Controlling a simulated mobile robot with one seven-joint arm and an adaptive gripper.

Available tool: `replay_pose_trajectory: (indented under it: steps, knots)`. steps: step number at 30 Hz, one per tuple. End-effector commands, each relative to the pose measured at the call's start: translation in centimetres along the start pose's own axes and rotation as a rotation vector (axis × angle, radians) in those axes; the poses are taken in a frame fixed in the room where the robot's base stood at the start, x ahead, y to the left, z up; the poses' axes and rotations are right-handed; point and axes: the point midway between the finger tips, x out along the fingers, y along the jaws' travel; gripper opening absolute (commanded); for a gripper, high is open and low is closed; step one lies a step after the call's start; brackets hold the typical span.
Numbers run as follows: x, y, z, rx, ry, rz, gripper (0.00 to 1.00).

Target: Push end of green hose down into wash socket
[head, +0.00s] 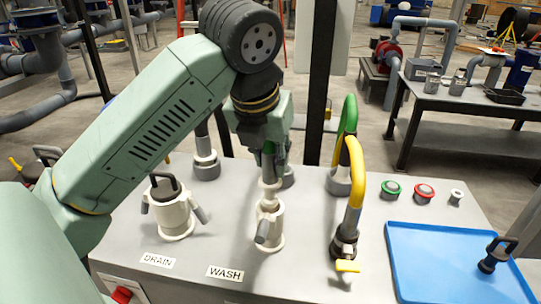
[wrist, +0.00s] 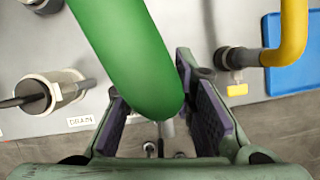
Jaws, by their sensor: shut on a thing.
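The green hose (head: 348,116) rises from a grey base on the bench and arcs behind the yellow hose; its middle is hidden by my arm and post. My gripper (head: 268,150) is over the socket labelled WASH and shut on the hose end. In the wrist view the green hose (wrist: 128,50) runs between the two purple-padded jaws (wrist: 165,118). A pale fitting (head: 269,190) points down below my gripper, in line with the pale wash socket (head: 269,226). It meets the socket mouth; I cannot tell how deep it sits.
The drain socket (head: 174,220) with a black-handled plug (head: 165,187) stands left. The yellow hose (head: 356,180) stands close on the right. Green and red buttons (head: 424,191) lie beyond it. A blue tray (head: 450,255) holds another black-handled plug (head: 495,255).

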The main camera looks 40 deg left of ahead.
Motion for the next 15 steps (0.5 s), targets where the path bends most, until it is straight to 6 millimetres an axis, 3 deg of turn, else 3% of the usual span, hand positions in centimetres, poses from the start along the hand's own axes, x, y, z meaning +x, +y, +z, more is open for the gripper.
replay_pose_trajectory:
  steps: [15]
  knots:
    - [1.3,0.0,-0.6,0.000,0.000,0.000,0.00]
